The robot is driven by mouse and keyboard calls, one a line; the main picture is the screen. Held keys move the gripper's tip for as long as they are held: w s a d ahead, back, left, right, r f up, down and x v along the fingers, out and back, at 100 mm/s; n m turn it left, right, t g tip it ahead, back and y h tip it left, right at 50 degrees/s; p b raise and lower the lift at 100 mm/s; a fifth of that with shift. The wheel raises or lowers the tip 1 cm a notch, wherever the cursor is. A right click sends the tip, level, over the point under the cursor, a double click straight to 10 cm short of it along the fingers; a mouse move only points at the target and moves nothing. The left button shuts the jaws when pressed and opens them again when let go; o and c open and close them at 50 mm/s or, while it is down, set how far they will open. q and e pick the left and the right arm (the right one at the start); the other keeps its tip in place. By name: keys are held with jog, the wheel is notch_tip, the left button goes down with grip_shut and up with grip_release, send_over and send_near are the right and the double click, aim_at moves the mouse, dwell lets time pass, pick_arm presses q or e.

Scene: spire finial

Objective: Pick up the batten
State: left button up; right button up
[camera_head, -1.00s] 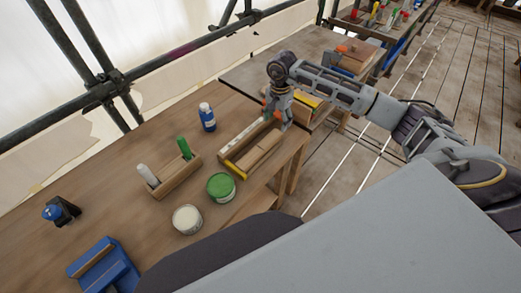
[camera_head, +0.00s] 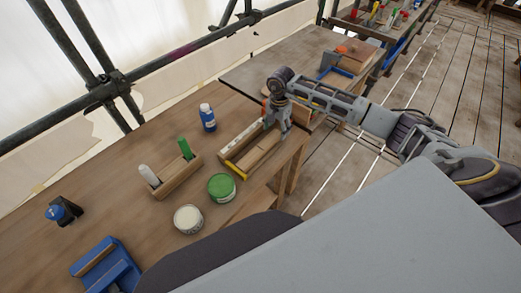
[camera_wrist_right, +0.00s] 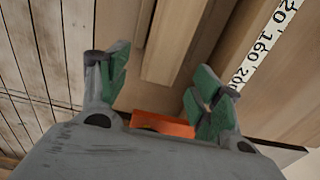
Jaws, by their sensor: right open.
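The batten (camera_head: 256,154) is a plain wooden strip lying in a shallow wooden tray (camera_head: 233,148) near the table's right edge. In the right wrist view the batten (camera_wrist_right: 172,38) runs away from between the fingers, with a gap on each side. My right gripper (camera_head: 277,127) is over the tray's far end, pointing down. In the wrist view its green-padded fingers (camera_wrist_right: 160,82) are spread and empty. My left gripper is not in view.
A ruler strip (camera_wrist_right: 265,42) lies along the tray side, and a yellow bar (camera_head: 235,170) crosses the tray's near end. A green tin (camera_head: 221,188), white tin (camera_head: 188,219), blue bottle (camera_head: 207,118) and wooden holder (camera_head: 174,178) stand nearby.

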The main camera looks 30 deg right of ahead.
notch_tip(320, 180, down, 2)
jog(key=shift+f, duration=0.35)
jog(key=c, duration=1.2)
